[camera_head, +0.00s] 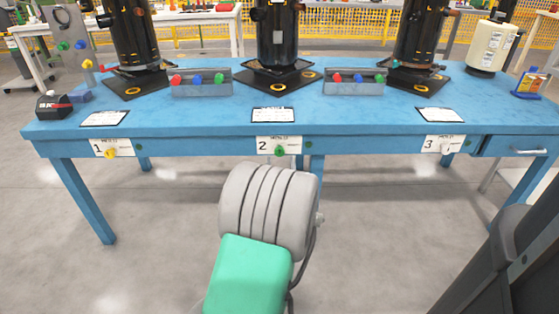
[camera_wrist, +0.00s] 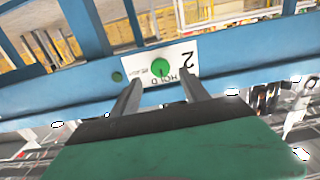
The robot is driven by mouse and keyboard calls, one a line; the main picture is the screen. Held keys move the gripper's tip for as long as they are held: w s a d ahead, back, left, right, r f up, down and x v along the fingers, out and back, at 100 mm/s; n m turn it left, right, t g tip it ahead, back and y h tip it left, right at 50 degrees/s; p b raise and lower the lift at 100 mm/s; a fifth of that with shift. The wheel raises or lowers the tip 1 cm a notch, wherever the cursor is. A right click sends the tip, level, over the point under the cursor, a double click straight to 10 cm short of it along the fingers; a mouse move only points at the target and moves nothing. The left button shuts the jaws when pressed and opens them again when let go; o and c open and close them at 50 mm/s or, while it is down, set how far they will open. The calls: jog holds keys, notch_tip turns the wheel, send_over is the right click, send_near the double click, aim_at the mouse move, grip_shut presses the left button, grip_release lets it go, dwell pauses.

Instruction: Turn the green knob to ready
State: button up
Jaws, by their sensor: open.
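The green knob (camera_head: 279,150) sits on a white plate (camera_head: 262,145) marked 2, on the front edge of the blue table. In the wrist view the green knob (camera_wrist: 160,67) appears with its plate (camera_wrist: 185,57) upside down, the word HOLD beside the knob. A mark on the knob seems to point toward HOLD, but it is small. My gripper (camera_wrist: 160,78) is open, its two fingers apart and empty, one toward each side of the knob. I cannot tell how far the tips are from the plate. In the head view my arm hides the gripper.
A yellow knob (camera_head: 111,153) on plate 1 and a white knob (camera_head: 446,149) on plate 3 flank it. The blue table (camera_head: 200,130) bears black cylinders (camera_head: 278,45) and trays with coloured knobs (camera_head: 201,85). A drawer (camera_head: 515,147) is at right. Floor in front is clear.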

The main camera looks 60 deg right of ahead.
aim_at(280, 153)
jog(key=x, duration=0.4)
jog(key=shift+w+d, duration=0.1)
grip_shut()
dwell(0.4)
